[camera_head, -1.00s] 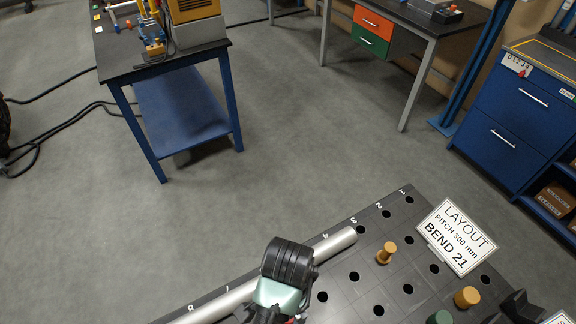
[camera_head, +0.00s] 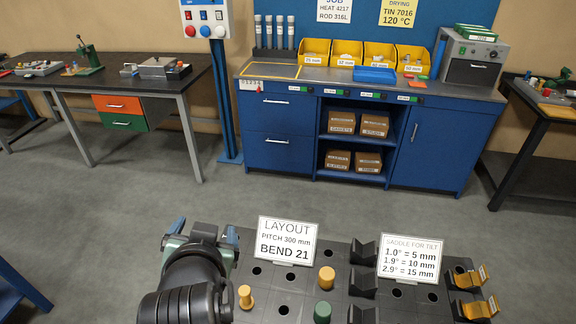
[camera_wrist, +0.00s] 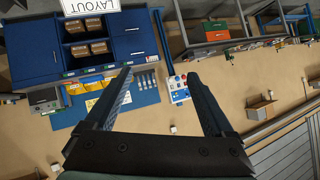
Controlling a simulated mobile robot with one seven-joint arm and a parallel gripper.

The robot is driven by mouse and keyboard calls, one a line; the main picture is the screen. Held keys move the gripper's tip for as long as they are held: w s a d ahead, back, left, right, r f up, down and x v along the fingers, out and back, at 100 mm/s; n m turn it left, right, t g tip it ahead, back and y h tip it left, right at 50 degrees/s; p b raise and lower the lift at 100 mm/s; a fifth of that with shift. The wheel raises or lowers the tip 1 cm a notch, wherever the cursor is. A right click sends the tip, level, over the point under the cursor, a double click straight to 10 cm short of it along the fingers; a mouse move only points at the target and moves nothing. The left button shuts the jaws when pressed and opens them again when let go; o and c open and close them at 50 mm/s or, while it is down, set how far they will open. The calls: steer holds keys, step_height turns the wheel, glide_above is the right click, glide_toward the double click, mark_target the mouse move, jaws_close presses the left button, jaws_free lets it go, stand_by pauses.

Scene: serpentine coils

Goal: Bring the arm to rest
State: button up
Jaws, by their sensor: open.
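My gripper (camera_head: 204,231) is at the lower left of the head view, at the end of my dark arm, in front of the dark perforated plate (camera_head: 262,296). Its two blue fingers stand apart on either side of the wrist, which hides much of the hand. In the wrist view my gripper (camera_wrist: 160,78) has both fingers spread wide with nothing between them. That view is upside down and looks out at the room, with the blue cabinet beyond the fingers.
The plate carries a layout sign (camera_head: 287,241), a saddle sign (camera_head: 410,259), yellow pegs (camera_head: 326,277), a green peg (camera_head: 322,312) and black saddles (camera_head: 363,252). Beyond open floor stand a blue cabinet (camera_head: 430,150) and a dark workbench (camera_head: 120,88).

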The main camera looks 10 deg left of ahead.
steer(key=w+d+r+t+h, duration=0.1)
steer(key=d+r+t, duration=0.4)
steer(key=r, duration=0.7)
steer(key=w+d+r+t, duration=0.1)
steer(key=d+r+t, duration=0.4)
steer(key=r, duration=0.8)
steer(key=s+d+r+t+h, duration=0.1)
steer(key=s+d+r+t, duration=0.2)
steer(key=s+r, duration=0.2)
steer(key=s+d+r+t+h+b, duration=0.1)
steer(key=s+d+r+t+h, duration=0.1)
steer(key=r, duration=0.7)
steer(key=s+d+t, duration=0.1)
steer(key=s+d, duration=0.1)
steer(key=s, duration=0.1)
steer(key=shift+s+r, duration=0.15)
steer(key=shift+r, duration=0.25)
